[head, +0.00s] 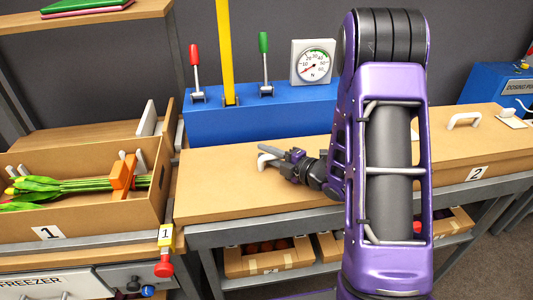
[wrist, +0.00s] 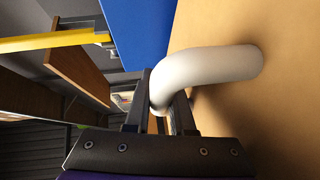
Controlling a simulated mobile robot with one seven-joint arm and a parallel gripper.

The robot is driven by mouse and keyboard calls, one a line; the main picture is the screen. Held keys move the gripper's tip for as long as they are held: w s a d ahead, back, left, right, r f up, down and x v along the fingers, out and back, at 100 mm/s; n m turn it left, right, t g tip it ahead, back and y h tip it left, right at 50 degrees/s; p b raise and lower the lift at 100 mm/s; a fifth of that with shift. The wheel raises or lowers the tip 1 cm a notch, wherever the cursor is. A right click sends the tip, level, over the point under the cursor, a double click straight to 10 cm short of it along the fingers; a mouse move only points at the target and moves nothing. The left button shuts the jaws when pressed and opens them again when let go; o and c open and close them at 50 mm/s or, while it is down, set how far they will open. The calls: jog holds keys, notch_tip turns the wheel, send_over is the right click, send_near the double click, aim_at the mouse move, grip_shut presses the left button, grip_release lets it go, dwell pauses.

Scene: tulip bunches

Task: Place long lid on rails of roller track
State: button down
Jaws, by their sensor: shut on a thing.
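The long lid (head: 235,190) is a flat light-brown board. It stretches from beside the open box on the left to the right part of the head view, and my arm covers its middle. A white handle (head: 464,120) stands near its right end. My gripper (head: 270,160) is at the left part of the lid, shut on another white curved handle (wrist: 215,75). In the wrist view the handle lies between the two fingers (wrist: 160,115), just above the brown surface. A grey metal frame (head: 260,227) runs below the lid; I cannot tell whether the lid touches it.
An open cardboard box (head: 90,222) marked 1 holds tulips (head: 60,187) at the left. A blue console (head: 240,118) with a red lever, a green lever and a yellow post stands behind the lid. A gauge (head: 313,63) is on it.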

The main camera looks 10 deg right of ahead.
jog(key=shift+f+b, duration=0.3)
jog(key=shift+b, duration=0.05)
jog(key=c, duration=0.7)
grip_release()
jog(key=shift+s, duration=0.1)
